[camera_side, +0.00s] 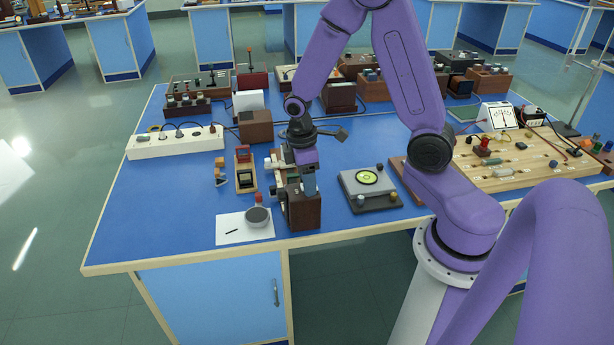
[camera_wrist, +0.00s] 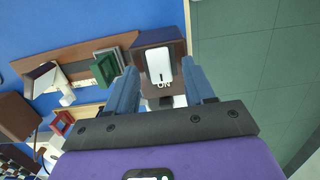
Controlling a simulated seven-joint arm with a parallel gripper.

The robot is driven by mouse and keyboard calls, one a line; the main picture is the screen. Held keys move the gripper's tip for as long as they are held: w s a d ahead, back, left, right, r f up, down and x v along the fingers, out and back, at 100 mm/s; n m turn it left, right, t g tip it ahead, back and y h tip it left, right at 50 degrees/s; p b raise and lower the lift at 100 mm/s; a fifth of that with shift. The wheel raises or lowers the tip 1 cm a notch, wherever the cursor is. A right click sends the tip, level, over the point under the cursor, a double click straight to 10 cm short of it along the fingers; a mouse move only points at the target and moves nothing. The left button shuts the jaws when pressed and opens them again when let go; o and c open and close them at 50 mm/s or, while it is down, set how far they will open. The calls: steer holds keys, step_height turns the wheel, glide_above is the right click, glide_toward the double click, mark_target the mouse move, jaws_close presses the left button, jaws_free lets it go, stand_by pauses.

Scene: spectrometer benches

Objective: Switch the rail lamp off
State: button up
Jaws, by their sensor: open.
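The rail lamp is a dark brown box (camera_side: 306,212) at the front edge of the blue bench. In the wrist view, a white rocker switch (camera_wrist: 159,65) sits on the top of the brown lamp box (camera_wrist: 150,40), with upside-down "ON" lettering beside its near end. My gripper (camera_side: 309,190) points down just above the box. In the wrist view my gripper (camera_wrist: 161,72) is open and empty, with one blue-grey finger on each side of the switch. Contact with the box cannot be told. The side view does not show the switch; my gripper covers that area.
In the wrist view, a wooden rail (camera_wrist: 70,62) runs left from the lamp with a green holder (camera_wrist: 106,67) and a white part (camera_wrist: 48,80). A grey turntable-like device (camera_side: 369,187) stands to the right, and white paper (camera_side: 229,229) lies to the left.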

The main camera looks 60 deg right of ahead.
steer(key=shift+r, duration=0.1)
step_height(320, 180, up, 17)
steer(key=w+a, duration=0.1)
stand_by(0.5)
steer(key=shift+a, duration=0.1)
steer(key=s+a+f+n, duration=0.1)
steer(key=s+a, duration=0.2)
steer(key=s, duration=0.4)
steer(key=s+a+f+n, duration=0.1)
steer(key=s+a+f, duration=0.1)
steer(key=s, duration=0.5)
steer(key=s+a+f+n+t+y, duration=0.1)
steer(key=s+a+f, duration=0.1)
steer(key=s, duration=0.5)
steer(key=shift+a+n, duration=0.3)
steer(key=shift+a, duration=0.55)
